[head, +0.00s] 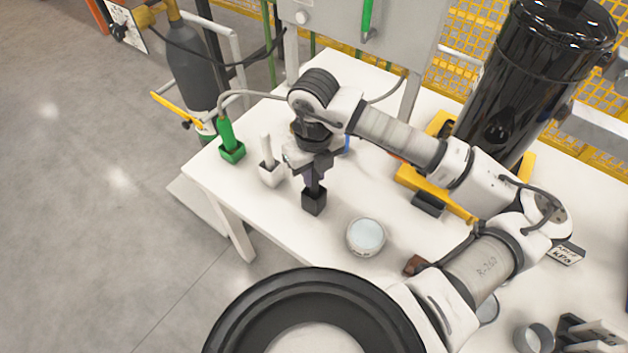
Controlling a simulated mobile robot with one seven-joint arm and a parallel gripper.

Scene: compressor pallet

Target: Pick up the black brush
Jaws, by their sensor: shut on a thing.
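The black brush (314,189) stands upright in a small black block holder (314,205) near the front edge of the white table (290,228). My gripper (315,181) points down over it and is shut on its handle. The jaws and wrist hide the upper part of the brush. I cannot tell whether the brush has lifted at all within its holder.
A round tin (366,237) sits to the right. A large black cylinder (535,75) stands at the back right.

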